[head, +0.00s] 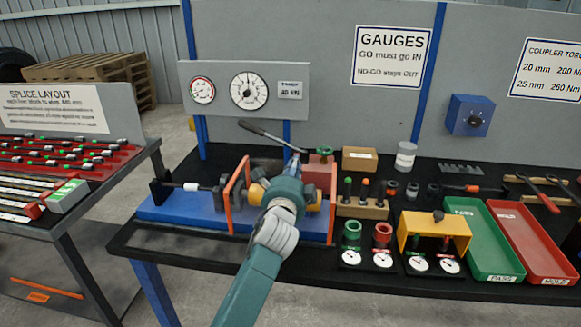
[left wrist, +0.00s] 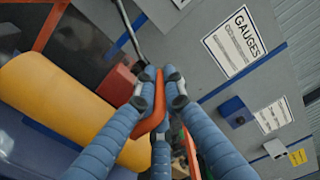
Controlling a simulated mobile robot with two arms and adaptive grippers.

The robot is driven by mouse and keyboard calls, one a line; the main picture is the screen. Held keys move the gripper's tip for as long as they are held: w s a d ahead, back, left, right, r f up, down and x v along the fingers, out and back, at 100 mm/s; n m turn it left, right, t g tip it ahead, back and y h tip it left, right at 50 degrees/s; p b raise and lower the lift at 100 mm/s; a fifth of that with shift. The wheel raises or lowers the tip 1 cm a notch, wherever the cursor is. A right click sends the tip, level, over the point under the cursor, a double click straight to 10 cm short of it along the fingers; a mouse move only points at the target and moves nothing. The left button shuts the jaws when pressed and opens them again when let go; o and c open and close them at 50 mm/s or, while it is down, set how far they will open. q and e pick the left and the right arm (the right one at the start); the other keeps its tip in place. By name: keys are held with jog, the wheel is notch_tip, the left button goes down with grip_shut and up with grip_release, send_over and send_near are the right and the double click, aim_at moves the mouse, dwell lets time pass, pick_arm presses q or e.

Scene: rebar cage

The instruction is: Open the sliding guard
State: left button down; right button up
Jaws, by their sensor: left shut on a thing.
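The sliding guard is an orange frame with clear panels over a blue bench press. Its left upright (head: 236,190) and right upright (head: 333,200) show in the head view. My left gripper (head: 293,166) reaches over the middle of the guard. In the left wrist view its blue fingers (left wrist: 157,88) are shut on an orange bar (left wrist: 151,112), which looks like the guard's handle. A thick yellow cylinder (left wrist: 65,100) lies close beside the fingers. My arm hides the middle of the guard in the head view. My right gripper is not in view.
A dark lever (head: 268,134) slants above the guard. A wooden block with plugs (head: 362,208), a yellow gauge stand (head: 434,232), a green tray (head: 478,240) and a red tray (head: 530,243) stand to the right. A gauge panel (head: 245,90) is behind.

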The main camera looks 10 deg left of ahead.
pick_arm(q)
jog(key=shift+f, duration=0.1)
jog(key=c, duration=2.1)
grip_release()
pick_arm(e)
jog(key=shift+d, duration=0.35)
pick_arm(q)
jog(key=shift+s, duration=0.25)
jog(key=s, duration=1.1)
jog(key=shift+s+a, duration=0.15)
jog(key=shift+s, duration=0.15)
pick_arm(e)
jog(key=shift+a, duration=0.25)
